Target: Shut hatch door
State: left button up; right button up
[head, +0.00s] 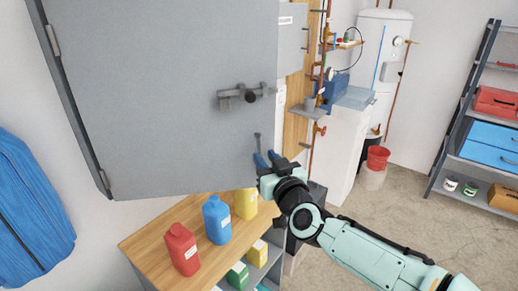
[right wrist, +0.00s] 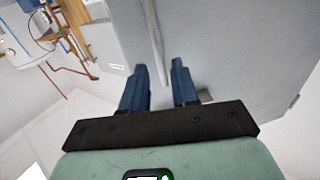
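The hatch door (head: 165,90) is a large flat grey panel filling the upper left of the head view, with hinges along its left edge. I cannot tell how far it stands from its frame. A latch with a dark knob (head: 250,96) sits on its face. A thin vertical bar handle (head: 257,143) is near its lower right corner. My right gripper (head: 266,160) is at the lower end of this bar. In the right wrist view its blue fingers (right wrist: 160,82) are apart, with the bar (right wrist: 154,40) running toward the gap between them; contact is unclear. My left gripper is not seen.
Below the door, a wooden-topped shelf (head: 150,245) holds red (head: 182,248), blue (head: 216,219) and yellow (head: 246,203) bottles. A blue bag (head: 30,205) hangs at left. Pipes, a white water heater (head: 383,60) and a metal rack (head: 460,120) stand at right. Floor (head: 400,205) is open between.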

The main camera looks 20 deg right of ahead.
aim_at(260, 151)
jog(key=w, duration=0.5)
jog(key=shift+w+a+p, duration=0.15)
jog(key=shift+a+p, duration=0.15)
grip_shut()
